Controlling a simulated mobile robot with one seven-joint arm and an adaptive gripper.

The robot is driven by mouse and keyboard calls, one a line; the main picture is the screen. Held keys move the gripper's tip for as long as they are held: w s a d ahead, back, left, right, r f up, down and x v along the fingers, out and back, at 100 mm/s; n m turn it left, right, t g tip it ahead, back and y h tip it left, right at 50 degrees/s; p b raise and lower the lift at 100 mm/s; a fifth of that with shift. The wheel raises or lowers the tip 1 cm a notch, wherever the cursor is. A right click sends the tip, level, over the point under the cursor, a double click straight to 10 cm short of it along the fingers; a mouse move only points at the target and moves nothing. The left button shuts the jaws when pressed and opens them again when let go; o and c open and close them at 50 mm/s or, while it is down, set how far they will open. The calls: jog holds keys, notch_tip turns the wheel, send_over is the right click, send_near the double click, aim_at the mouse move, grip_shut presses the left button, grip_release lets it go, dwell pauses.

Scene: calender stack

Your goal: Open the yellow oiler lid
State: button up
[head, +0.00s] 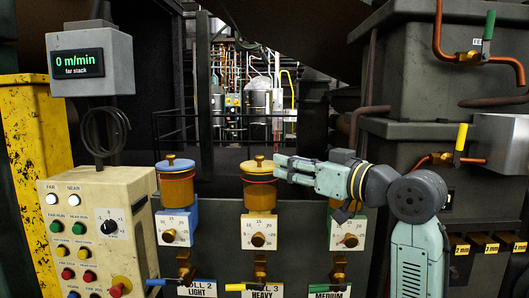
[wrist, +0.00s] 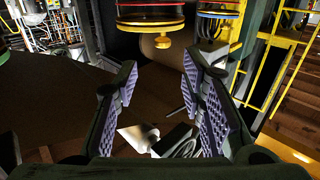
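The yellow oiler lid (head: 254,167), with a small knob on top, sits closed on the middle oiler's amber cup (head: 258,193). My gripper (head: 278,167) is at the lid's right edge in the head view. The wrist view is upside down. It shows the yellow lid (wrist: 150,24) with its knob (wrist: 162,42) at the top, beyond the fingertips, and a red ring beside it. My gripper (wrist: 158,68) is open there, with nothing between its fingers. I cannot tell from the head view whether a finger touches the lid.
The blue-lidded oiler (head: 175,164) stands to the left; its blue lid edge (wrist: 214,14) also shows in the wrist view. A third oiler (head: 343,232) at right is partly hidden by my arm. A button panel (head: 95,230) stands at left. Dark tanks (head: 445,90) stand at right.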

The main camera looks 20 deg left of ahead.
aim_at(262, 157)
jog(key=p+x, duration=0.3)
jog(key=x, duration=0.5)
jog(key=shift+a+r, duration=0.1)
jog(key=shift+a, duration=0.3)
jog(key=shift+x, duration=0.8)
grip_shut()
